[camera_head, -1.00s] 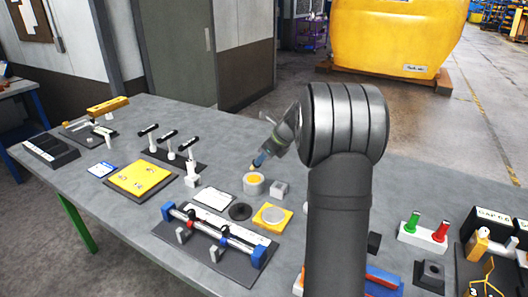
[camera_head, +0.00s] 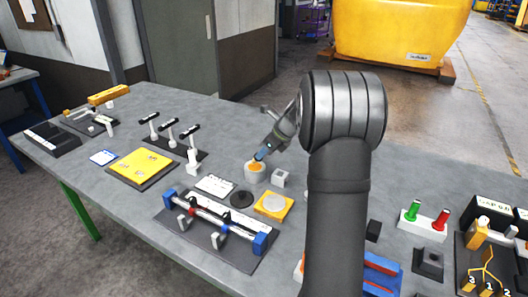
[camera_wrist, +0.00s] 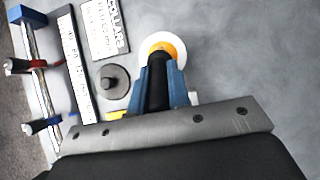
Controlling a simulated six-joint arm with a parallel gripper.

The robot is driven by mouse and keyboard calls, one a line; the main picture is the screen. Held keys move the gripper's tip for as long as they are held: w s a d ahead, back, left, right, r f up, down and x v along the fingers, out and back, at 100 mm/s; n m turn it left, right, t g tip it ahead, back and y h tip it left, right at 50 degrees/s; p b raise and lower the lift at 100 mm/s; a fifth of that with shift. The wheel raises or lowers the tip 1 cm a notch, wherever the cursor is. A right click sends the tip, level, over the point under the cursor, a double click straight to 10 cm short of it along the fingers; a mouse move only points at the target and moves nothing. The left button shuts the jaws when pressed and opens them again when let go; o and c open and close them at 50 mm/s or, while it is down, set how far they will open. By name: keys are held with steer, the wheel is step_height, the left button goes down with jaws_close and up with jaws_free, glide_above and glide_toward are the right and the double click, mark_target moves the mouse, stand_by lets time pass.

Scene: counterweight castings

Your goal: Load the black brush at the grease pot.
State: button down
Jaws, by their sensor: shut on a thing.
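The grease pot (camera_head: 254,175) is a pale round pot with orange grease on top, standing mid-table. My gripper (camera_head: 262,154) is directly above it, tilted, with its blue fingers close over the pot's mouth. In the wrist view my gripper (camera_wrist: 159,70) is shut on the black brush (camera_wrist: 157,88), whose dark handle lies between the blue fingers. The brush points at the pot, which shows there as a white ring (camera_wrist: 147,42) around orange grease (camera_wrist: 174,46). The brush's tip is hidden, so I cannot tell how deep it sits in the grease.
A small grey block (camera_head: 281,178) stands just right of the pot. A dark disc (camera_head: 241,199) and a yellow pad with a round plate (camera_head: 273,205) lie in front. A rail fixture with blue ends (camera_head: 216,228) is nearer. Bare table lies behind the pot.

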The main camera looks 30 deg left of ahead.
steer(key=shift+f, duration=0.6)
stand_by(0.9)
steer(key=shift+r, duration=0.1)
steer(key=shift+r, duration=3.45)
